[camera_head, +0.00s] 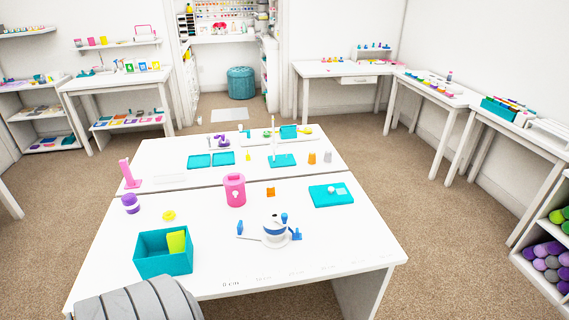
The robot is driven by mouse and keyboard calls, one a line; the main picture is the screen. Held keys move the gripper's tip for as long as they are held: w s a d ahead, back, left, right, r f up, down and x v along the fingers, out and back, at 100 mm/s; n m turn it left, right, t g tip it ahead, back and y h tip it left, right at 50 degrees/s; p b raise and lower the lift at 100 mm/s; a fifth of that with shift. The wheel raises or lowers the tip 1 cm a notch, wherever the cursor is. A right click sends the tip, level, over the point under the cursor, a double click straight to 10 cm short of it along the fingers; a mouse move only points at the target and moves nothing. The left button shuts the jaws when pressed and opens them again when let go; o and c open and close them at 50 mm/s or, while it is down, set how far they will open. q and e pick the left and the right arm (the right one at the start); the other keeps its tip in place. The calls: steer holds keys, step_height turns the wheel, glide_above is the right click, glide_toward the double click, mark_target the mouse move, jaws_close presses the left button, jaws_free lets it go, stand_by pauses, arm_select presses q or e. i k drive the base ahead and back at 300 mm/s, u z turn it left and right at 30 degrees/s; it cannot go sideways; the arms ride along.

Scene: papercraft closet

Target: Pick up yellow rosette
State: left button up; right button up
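A small round yellow rosette (169,215) lies on the near white table (215,222), toward its left side. It sits just behind a teal open box (150,262) and to the right of a purple and white round item (131,203). Nothing touches the rosette that I can see. A grey ribbed part, which seems to be one of my arm links, shows at the bottom left edge. Neither of my grippers shows in this view.
The teal box holds a yellow item (176,241). A pink canister (234,189), an orange piece (271,192), a white and blue device (275,229) and a teal tray (331,195) stand farther right. The table's front right area is clear.

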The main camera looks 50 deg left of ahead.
mark_target(170, 215)
steer(key=z, duration=1.6)
steer(key=k, duration=2.85)
steer(key=u, duration=0.25)
